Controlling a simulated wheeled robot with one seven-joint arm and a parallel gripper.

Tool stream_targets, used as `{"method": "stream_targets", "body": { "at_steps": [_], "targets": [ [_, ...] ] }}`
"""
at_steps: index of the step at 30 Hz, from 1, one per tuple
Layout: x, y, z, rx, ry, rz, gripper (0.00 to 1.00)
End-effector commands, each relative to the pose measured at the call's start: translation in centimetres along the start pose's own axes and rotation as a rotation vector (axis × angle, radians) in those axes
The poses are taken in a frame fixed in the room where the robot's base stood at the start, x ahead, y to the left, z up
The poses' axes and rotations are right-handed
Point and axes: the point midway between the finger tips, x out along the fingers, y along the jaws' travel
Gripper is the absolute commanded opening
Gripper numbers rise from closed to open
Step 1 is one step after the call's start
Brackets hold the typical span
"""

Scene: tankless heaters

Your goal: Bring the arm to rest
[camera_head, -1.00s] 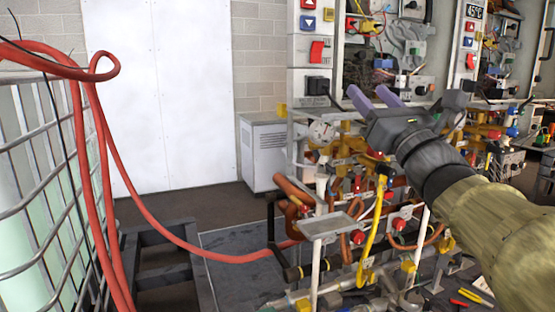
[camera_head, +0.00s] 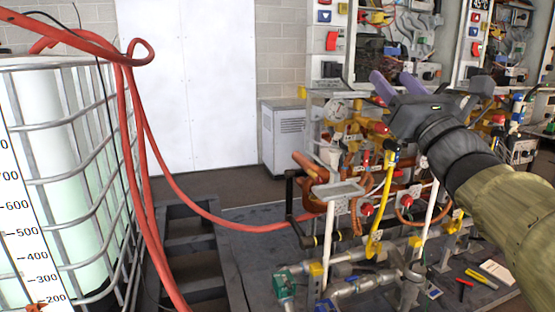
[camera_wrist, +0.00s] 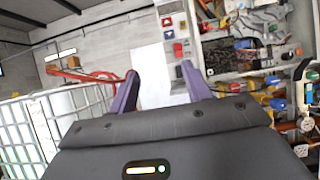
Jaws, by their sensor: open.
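My gripper (camera_head: 392,88) is at the right of the head view, at the end of my raised arm. Its two purple fingers are apart with nothing between them. In the wrist view my gripper (camera_wrist: 160,88) is also open and empty, with the pale wall panel showing between the fingers. In the head view it stands in front of the open heater cabinet (camera_head: 350,72) and above the pipe rig (camera_head: 345,190). I cannot tell whether any part of it touches them.
A caged white tank (camera_head: 50,150) stands at the left, with a thick red hose (camera_head: 140,150) running from it to the rig. A grey box unit (camera_head: 287,135) stands by the back wall. Tools (camera_head: 480,278) lie on the platform at the lower right. Dark steps (camera_head: 190,240) are at the lower middle.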

Motion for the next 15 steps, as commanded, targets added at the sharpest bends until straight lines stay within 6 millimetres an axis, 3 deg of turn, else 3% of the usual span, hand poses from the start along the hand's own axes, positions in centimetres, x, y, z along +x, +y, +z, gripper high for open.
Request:
{"method": "stream_targets", "body": {
  "at_steps": [8,15],
  "targets": [
    [-0.4,1.0,-3.7,-0.074,0.120,0.044,0.49],
    [-1.5,2.2,-8.3,-0.176,0.267,0.114,0.49]
  ]
}}
